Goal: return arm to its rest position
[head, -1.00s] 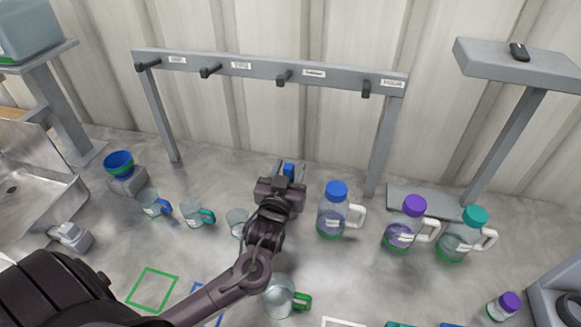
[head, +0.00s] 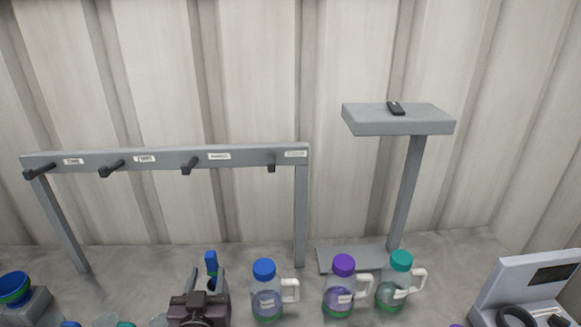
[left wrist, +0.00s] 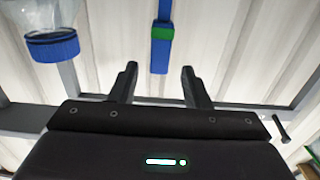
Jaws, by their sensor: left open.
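My left gripper (head: 208,279) is at the bottom of the head view, left of the blue-capped bottle. Its two dark fingers stand apart, and they also show open in the left wrist view (left wrist: 158,80). A narrow blue item with a green band (head: 211,263) stands just beyond the fingertips. In the left wrist view the item (left wrist: 162,45) lies ahead of the gap between the fingers, apart from both. Its far end is cut off there. Most of my left arm is below the head view. My right gripper is not in view.
A grey rail with several hooks (head: 200,157) stands behind the gripper. Right of it are a blue-capped bottle (head: 267,295), a purple-capped bottle (head: 341,290) and a teal-capped bottle (head: 396,285). A raised grey shelf (head: 398,122) holds a small black object. A blue bowl (head: 14,288) is far left.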

